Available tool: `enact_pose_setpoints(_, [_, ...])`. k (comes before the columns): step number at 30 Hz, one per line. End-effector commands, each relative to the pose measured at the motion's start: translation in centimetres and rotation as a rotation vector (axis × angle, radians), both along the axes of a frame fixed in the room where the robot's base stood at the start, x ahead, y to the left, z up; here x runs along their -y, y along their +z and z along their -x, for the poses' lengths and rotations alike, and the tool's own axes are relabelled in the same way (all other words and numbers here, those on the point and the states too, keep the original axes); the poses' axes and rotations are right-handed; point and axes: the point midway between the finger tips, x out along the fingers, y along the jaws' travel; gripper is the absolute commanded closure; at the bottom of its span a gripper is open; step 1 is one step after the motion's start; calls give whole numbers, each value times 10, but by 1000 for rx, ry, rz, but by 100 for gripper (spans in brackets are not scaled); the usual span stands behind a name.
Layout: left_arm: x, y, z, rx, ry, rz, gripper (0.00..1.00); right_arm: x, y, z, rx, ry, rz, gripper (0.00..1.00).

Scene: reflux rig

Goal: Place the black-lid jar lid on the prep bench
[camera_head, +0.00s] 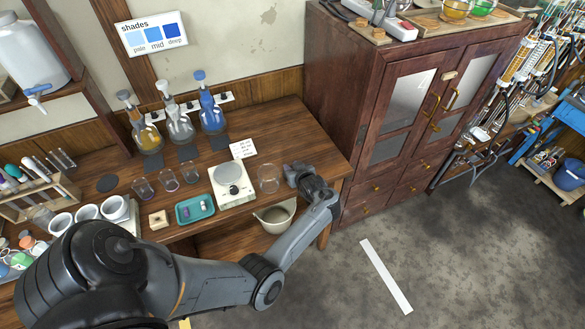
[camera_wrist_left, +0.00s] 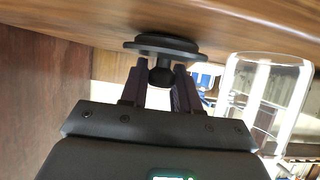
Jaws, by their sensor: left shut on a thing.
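The black-lid jar lid (camera_wrist_left: 150,47) is a flat black disc with a round knob. My left gripper (camera_wrist_left: 160,76) is shut on the knob. In the head view my left gripper (camera_head: 296,174) is at the right end of the prep bench (camera_head: 285,132), and I cannot make out the lid there. In the wrist view the lid is very close to the bench's wooden top; I cannot tell whether it touches. A clear glass jar (camera_head: 268,179), with no lid on it, stands beside the gripper; it also shows in the wrist view (camera_wrist_left: 262,95). My right gripper is not in view.
A white scale (camera_head: 232,184) stands left of the jar, with a small white card (camera_head: 243,149) behind it. A teal tray (camera_head: 195,208) lies farther left. A dark cabinet (camera_head: 350,90) rises at the right. The bench behind the gripper is clear.

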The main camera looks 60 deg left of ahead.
Motion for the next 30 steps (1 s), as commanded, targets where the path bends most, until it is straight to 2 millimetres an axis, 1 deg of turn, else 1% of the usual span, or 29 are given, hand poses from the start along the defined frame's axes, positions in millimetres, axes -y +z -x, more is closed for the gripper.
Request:
enact_pose_setpoints(2, [0, -4, 0, 0, 0, 1, 100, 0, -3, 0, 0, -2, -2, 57])
enact_pose_setpoints(3, [0, -3, 0, 0, 0, 1, 65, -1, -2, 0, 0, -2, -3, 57])
enact_pose_setpoints(7, [0, -3, 0, 0, 0, 1, 45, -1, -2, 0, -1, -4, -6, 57])
enact_pose_setpoints(8, [0, -3, 0, 0, 0, 1, 44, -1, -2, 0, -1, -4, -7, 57])
enact_pose_setpoints(15, [0, -2, 0, 0, 0, 1, 44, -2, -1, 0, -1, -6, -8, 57])
enact_pose_setpoints(19, [0, 3, 0, 0, 0, 0, 44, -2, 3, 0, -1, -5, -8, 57])
enact_pose_setpoints(25, [18, 15, 2, -1, -1, 2, 44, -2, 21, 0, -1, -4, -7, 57])
enact_pose_setpoints(30, [43, 30, 5, 0, -2, 3, 44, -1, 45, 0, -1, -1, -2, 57])
